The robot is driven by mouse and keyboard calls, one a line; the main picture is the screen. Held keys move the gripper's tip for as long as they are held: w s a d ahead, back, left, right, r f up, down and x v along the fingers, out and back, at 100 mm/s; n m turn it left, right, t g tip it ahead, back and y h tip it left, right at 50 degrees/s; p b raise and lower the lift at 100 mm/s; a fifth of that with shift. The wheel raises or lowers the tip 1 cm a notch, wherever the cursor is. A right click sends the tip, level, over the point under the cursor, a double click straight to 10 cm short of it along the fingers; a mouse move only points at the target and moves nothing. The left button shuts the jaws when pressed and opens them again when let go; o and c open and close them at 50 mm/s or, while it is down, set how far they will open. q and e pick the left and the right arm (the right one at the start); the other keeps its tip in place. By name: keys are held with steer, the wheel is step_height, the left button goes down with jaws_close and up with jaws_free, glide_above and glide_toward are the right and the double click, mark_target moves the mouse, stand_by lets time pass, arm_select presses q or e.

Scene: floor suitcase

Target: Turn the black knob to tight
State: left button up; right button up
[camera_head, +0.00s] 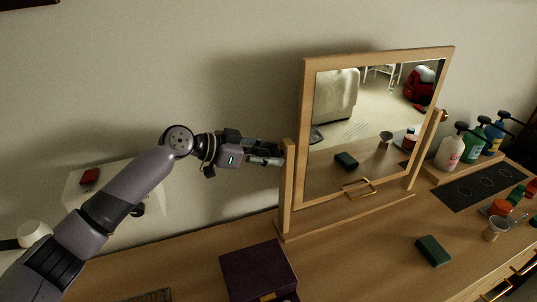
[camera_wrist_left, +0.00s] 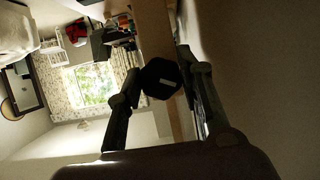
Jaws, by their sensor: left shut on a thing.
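The black knob (camera_wrist_left: 161,77) shows in the left wrist view with a pale mark on its face. It sits on the side of the wooden mirror stand post (camera_head: 288,188). My left gripper (camera_head: 276,155) reaches it from the left in the head view, and hides it there. In the left wrist view the fingers of my left gripper (camera_wrist_left: 158,80) stand on either side of the knob, shut on it. The tilted mirror (camera_head: 375,125) is held in a wooden frame on the dresser. My right gripper is not in view.
A dark purple box (camera_head: 258,271) stands on the dresser top (camera_head: 350,255) in front of the mirror. A dark green block (camera_head: 433,251) and a small cup (camera_head: 494,229) lie to the right. Several pump bottles (camera_head: 450,150) stand behind. The wall is close behind my left arm.

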arm_select(q)
steer(key=shift+s+m+t+y+b, duration=0.15)
steer(key=shift+m+t+b, duration=1.25)
steer(key=shift+m+b, duration=1.2)
steer(key=shift+m+t+y+b, duration=0.15)
steer(key=shift+m+t+b, duration=1.35)
steer(key=shift+b, duration=2.05)
steer(key=o, duration=1.2)
steer(key=shift+c, duration=0.2)
